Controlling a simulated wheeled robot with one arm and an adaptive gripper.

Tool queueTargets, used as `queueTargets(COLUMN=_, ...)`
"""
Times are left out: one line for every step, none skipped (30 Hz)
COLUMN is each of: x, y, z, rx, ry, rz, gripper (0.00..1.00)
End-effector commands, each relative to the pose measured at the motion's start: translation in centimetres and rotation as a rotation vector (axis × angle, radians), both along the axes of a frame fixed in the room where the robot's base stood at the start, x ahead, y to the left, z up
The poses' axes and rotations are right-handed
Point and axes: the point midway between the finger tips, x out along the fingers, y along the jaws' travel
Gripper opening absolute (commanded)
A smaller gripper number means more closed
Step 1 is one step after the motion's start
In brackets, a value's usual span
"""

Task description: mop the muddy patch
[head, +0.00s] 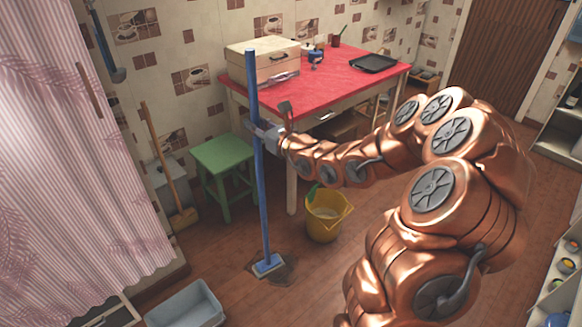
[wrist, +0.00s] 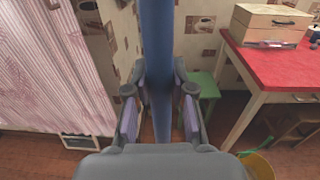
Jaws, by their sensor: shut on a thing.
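A blue mop (head: 257,190) stands nearly upright, its flat blue head (head: 268,265) down on the wooden floor. A dark muddy patch (head: 284,272) lies under and around the mop head, which covers part of it. My gripper (head: 262,134) is shut around the upper half of the mop handle. In the wrist view the handle (wrist: 157,60) passes between the two fingers of my gripper (wrist: 160,110); the mop head is hidden there.
A yellow bucket (head: 327,214) stands right of the mop. A green stool (head: 223,158) and red-topped table (head: 340,85) stand behind. A grey-blue tub (head: 186,306) is at the front left, near a pink curtain (head: 60,170). A broom (head: 165,165) leans by the wall.

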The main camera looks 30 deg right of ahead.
Motion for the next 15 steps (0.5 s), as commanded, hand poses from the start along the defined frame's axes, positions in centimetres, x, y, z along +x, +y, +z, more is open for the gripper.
queueTargets(x=0.1, y=-0.4, z=-0.2, rx=-0.001, ry=-0.003, rz=-0.003, gripper=0.00)
queueTargets(x=0.2, y=-0.6, z=-0.4, rx=-0.001, ry=-0.003, rz=-0.003, gripper=0.00)
queueTargets(x=0.4, y=-1.0, z=-0.7, rx=-0.002, ry=-0.004, rz=-0.005, gripper=0.00)
queueTargets(x=0.6, y=-1.4, z=-1.0, rx=-0.001, ry=-0.003, rz=-0.007, gripper=0.00)
queueTargets(x=0.7, y=-1.8, z=-1.4, rx=-0.002, ry=-0.004, rz=-0.007, gripper=0.00)
queueTargets(x=1.0, y=-2.4, z=-1.9, rx=-0.001, ry=-0.003, rz=-0.008, gripper=0.00)
queueTargets(x=1.2, y=-2.9, z=-2.3, rx=-0.003, ry=-0.004, rz=-0.008, gripper=0.00)
queueTargets(x=1.4, y=-3.6, z=-2.7, rx=-0.003, ry=-0.005, rz=-0.010, gripper=0.00)
queueTargets(x=1.7, y=-4.4, z=-3.3, rx=-0.004, ry=-0.007, rz=-0.010, gripper=0.00)
queueTargets(x=1.9, y=-5.0, z=-3.8, rx=-0.005, ry=-0.006, rz=-0.009, gripper=0.00)
queueTargets(x=2.1, y=-5.6, z=-4.4, rx=-0.004, ry=-0.004, rz=-0.008, gripper=0.00)
queueTargets(x=2.3, y=-6.4, z=-5.1, rx=-0.003, ry=-0.003, rz=-0.006, gripper=0.00)
queueTargets(x=2.5, y=-7.1, z=-5.8, rx=-0.004, ry=-0.002, rz=-0.005, gripper=0.00)
queueTargets(x=2.6, y=-7.8, z=-6.4, rx=-0.006, ry=-0.002, rz=-0.003, gripper=0.00)
queueTargets(x=2.8, y=-8.7, z=-7.3, rx=-0.005, ry=-0.001, rz=0.000, gripper=0.00)
